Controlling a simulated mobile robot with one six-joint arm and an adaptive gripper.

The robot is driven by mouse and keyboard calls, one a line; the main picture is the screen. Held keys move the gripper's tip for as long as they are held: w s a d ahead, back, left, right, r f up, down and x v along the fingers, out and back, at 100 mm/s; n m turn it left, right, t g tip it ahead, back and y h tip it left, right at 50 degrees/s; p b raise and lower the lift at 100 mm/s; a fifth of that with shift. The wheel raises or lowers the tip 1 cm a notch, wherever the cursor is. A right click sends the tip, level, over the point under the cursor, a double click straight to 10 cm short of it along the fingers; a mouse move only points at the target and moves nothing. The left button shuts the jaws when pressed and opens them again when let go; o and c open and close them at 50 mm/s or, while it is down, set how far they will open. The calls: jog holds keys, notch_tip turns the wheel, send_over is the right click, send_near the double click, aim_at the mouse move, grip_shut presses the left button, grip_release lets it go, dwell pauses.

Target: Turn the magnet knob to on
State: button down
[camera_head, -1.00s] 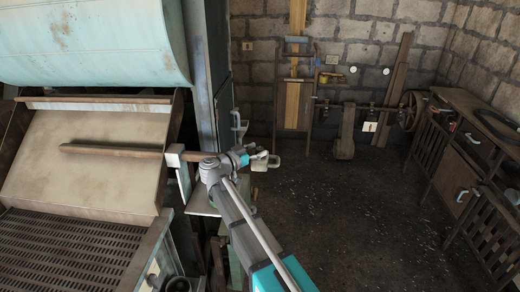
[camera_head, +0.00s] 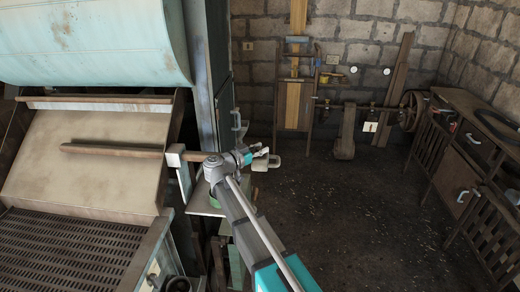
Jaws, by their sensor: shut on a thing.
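My gripper (camera_head: 262,152) is at the end of my grey and teal arm, beside the tall blue-grey machine. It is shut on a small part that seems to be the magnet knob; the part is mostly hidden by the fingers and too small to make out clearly. A pale, cream block (camera_head: 260,166) shows just below the fingers. The knob's marking and exact angle cannot be read.
The sloped machine deck with a wooden bar (camera_head: 110,150) fills the left. A grey bracket (camera_head: 238,124) stands just above left of my gripper. The dark floor (camera_head: 330,215) to the right is open. A wooden cabinet (camera_head: 465,165) stands at the far right.

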jog(key=shift+d+n+t+y, duration=0.1)
jog(key=shift+n+t+y, duration=0.3)
jog(key=shift+t+y, duration=0.1)
jog(key=shift+s+n+t+y, duration=0.15)
jog(key=shift+n+t+y, duration=1.2)
jog(key=shift+y, duration=0.35)
jog(key=n+t+y, duration=0.1)
jog(key=n+y, duration=0.1)
jog(key=y, duration=0.1)
jog(key=n+t+y, duration=0.1)
jog(key=n+y, duration=0.2)
jog(key=y, duration=0.1)
jog(key=shift+y, duration=0.3)
jog(key=n+y, duration=0.1)
jog(key=y, duration=0.1)
jog(key=n+y, duration=0.2)
jog(key=y, duration=0.1)
jog(key=n+g+y, duration=0.1)
jog(key=n+y, duration=0.1)
jog(key=shift+w, duration=0.25)
jog(key=shift+n+g+y, duration=0.85)
jog(key=shift+n+y, duration=0.2)
jog(key=shift+y, duration=0.45)
jog(key=shift+n+g+y, duration=0.8)
jog(key=shift+n+y, duration=0.2)
jog(key=shift+y, duration=0.5)
jog(key=shift+n+g+y, duration=0.3)
jog(key=shift+y, duration=0.1)
jog(key=shift+c, duration=1.8)
grip_release()
